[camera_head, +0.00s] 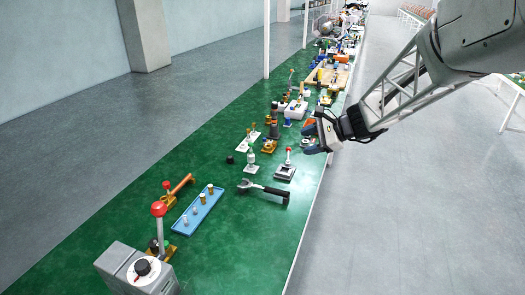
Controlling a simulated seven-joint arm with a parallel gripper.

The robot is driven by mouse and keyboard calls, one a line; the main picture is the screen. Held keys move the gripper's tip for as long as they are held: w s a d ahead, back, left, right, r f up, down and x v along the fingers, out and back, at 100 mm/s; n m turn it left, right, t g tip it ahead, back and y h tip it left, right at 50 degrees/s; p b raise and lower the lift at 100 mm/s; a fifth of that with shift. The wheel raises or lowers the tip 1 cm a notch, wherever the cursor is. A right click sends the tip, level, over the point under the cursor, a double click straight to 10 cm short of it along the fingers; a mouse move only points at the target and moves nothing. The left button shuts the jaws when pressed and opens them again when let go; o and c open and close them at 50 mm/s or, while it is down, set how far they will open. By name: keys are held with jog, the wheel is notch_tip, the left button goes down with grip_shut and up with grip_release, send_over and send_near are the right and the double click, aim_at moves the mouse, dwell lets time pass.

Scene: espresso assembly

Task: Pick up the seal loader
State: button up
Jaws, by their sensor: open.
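I cannot tell for sure which object is the seal loader, as the parts are small here. Close below the gripper stands a dark square fixture with a red-knobbed upright lever (286,168). Left of it are a small silver post on a white plate (251,161) and a black knob-like part (230,160). An orange-brown block (269,146) sits behind them.
A black-handled metal tool (265,190) lies in front of the fixture. A blue tray (199,210) with small pegs, a wooden-handled tool (178,188) and a grey box with a dial (140,270) are nearer. Crowded parts fill the far table. The front right tabletop (250,240) is clear.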

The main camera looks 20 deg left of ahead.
aim_at(251, 155)
jog(key=w+a+f+m+t+y, duration=0.3)
jog(key=w+a+f+m, duration=0.7)
jog(key=w+a+f, duration=1)
jog(key=a+y, duration=0.2)
jog(key=a, duration=0.1)
jog(key=shift+w+f+t+y, duration=0.15)
jog(key=shift+t+y, duration=0.15)
jog(key=shift+t, duration=0.1)
jog(key=shift+a, duration=0.15)
jog(key=shift+x, duration=1.25)
jog(key=shift+a, duration=0.1)
jog(key=shift+x, duration=2.5)
jog(key=shift+c, duration=0.2)
grip_shut()
